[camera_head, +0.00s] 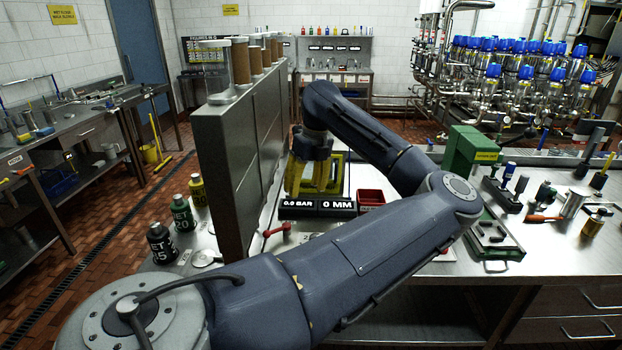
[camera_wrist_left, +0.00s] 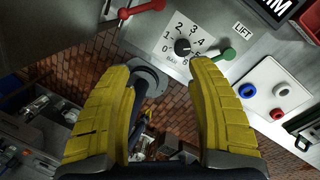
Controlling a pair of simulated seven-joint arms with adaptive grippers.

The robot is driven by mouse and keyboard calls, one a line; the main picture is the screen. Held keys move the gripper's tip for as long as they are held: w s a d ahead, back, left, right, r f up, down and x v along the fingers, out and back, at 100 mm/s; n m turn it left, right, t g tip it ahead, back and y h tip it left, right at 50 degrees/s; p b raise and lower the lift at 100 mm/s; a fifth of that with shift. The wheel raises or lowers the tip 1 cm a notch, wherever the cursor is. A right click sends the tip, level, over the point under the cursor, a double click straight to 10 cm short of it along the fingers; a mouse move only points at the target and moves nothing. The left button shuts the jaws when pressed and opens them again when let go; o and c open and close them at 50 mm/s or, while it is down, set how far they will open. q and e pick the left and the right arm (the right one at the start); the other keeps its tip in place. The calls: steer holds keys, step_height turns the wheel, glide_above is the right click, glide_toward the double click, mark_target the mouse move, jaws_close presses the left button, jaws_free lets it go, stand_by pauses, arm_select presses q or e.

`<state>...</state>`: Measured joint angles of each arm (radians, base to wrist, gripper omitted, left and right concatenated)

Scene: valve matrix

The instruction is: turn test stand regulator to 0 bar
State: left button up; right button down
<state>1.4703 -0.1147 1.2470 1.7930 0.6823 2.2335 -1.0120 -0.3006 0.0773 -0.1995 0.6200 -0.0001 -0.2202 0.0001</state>
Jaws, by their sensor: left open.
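The regulator is a small black knob (camera_wrist_left: 182,46) on a white numbered dial plate (camera_wrist_left: 196,33) at the top of the left wrist view. Where its pointer stands is too small to tell. The test stand's display (camera_head: 318,204) reads 0.0 BAR and 0 MM in the head view. My left gripper (camera_head: 313,178) points down behind that display, its yellow fingers open. In the left wrist view its fingers (camera_wrist_left: 168,72) are apart and empty, with the knob beyond the gap between their tips. The knob is hidden in the head view. My right gripper is not in view.
A green lever (camera_wrist_left: 224,55) marked LIFT sits close right of the dial; a red lever (camera_wrist_left: 140,9) lies to its left. A white plate with coloured rings (camera_wrist_left: 270,90) is further right. A tall grey panel (camera_head: 228,170) stands left of my gripper, a red bin (camera_head: 370,197) right.

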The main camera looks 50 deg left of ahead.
arm_select(q)
steer(key=shift+t+h, duration=0.6)
steer(key=shift+t, duration=0.1)
steer(key=f, duration=0.6)
steer(key=w+d+f, duration=0.1)
steer(key=f, duration=0.5)
steer(key=w+d+f, duration=0.1)
steer(key=f, duration=0.5)
steer(key=shift+w, duration=0.1)
jaws_close()
